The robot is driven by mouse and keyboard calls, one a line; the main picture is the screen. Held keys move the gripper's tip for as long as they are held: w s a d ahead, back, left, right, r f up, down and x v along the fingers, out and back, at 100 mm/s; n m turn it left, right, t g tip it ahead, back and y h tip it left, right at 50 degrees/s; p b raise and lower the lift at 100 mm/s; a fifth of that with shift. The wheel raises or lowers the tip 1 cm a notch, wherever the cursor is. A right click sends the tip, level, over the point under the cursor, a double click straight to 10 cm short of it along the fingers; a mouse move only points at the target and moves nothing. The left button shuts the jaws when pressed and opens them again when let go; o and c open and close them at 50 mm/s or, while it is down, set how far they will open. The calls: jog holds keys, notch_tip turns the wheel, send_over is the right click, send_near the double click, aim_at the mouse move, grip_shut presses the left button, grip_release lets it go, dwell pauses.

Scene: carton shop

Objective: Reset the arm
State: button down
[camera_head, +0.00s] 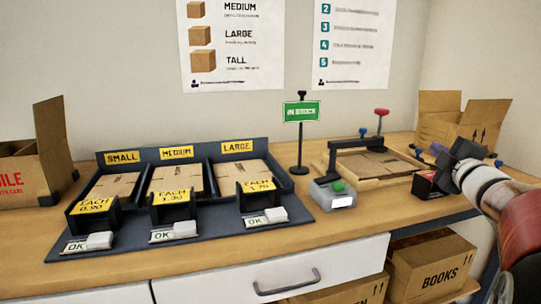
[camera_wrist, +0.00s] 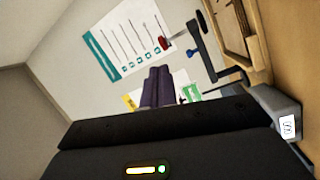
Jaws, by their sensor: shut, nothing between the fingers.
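My gripper (camera_head: 432,153) is at the right of the head view, on my arm that reaches in from the right edge. It is held above the right part of the wooden counter (camera_head: 130,235), near the press-like fixture. In the wrist view its two dark purple fingers (camera_wrist: 158,87) are together with nothing between them. They point toward the wall and its posters in that view.
A fixture with a wooden tray (camera_head: 402,177) and a red-knobbed lever stands left of my gripper. An open carton (camera_head: 462,118) is behind it. A sorter (camera_head: 75,164) with flat cartons fills the left. A green sign (camera_head: 301,112) stands between. The drawer (camera_head: 270,272) is shut.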

jog(key=s+a+f+m+g, duration=0.4)
jog(key=s+a+f, duration=0.3)
jog(key=s, duration=0.3)
jog(key=s+a+f+m+g, duration=0.5)
jog(key=s+a+f, duration=0.2)
jog(key=s+a, duration=0.2)
jog(key=s+a+f+m+g, duration=0.4)
jog(key=s+a+f, duration=0.4)
jog(key=s, duration=0.4)
jog(key=shift+s+m, duration=0.35)
jog(key=shift+m, duration=0.35)
